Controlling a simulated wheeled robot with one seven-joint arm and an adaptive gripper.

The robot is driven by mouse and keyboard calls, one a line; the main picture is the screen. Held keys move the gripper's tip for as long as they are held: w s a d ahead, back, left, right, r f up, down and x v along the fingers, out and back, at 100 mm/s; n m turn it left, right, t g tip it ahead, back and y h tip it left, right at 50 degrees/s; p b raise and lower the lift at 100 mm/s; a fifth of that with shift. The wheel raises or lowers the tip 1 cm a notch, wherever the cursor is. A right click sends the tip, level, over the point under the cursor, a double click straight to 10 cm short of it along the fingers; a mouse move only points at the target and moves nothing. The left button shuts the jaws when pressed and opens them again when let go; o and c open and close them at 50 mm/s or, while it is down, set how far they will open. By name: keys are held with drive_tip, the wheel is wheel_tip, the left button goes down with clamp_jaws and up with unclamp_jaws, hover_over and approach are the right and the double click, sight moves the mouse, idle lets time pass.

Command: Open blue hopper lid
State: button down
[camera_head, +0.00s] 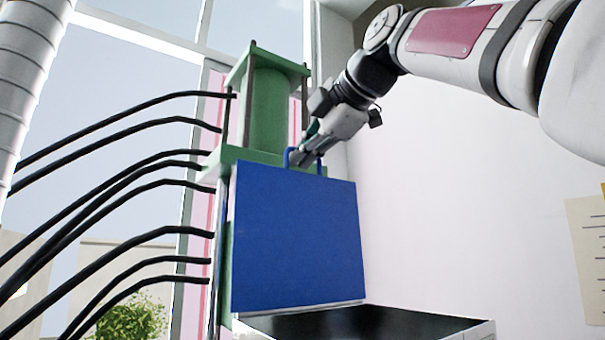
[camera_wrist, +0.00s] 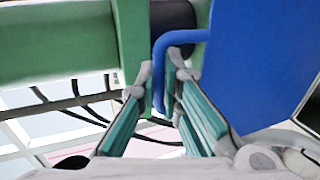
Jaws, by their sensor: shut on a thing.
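The blue hopper lid (camera_head: 297,238) stands upright at the back of the hopper (camera_head: 365,322), whose dark inside shows in the head view. A blue handle (camera_head: 290,152) rises from the lid's top edge. My gripper (camera_head: 299,160) is at this handle and shut on it. In the wrist view the lid (camera_wrist: 258,65) fills the right side, and the handle (camera_wrist: 166,45) bends down between the fingertips of my gripper (camera_wrist: 160,78). The part of the handle between the fingers is partly hidden.
A green machine frame with a cylinder (camera_head: 266,108) stands right behind the lid. Several black hoses (camera_head: 130,173) run from it to the left. A pale wall (camera_head: 460,200) is at the right, with free room before it.

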drive_tip(key=c, duration=1.7)
unclamp_jaws()
drive_tip(key=shift+s, duration=0.1)
drive_tip(key=v, duration=1.2)
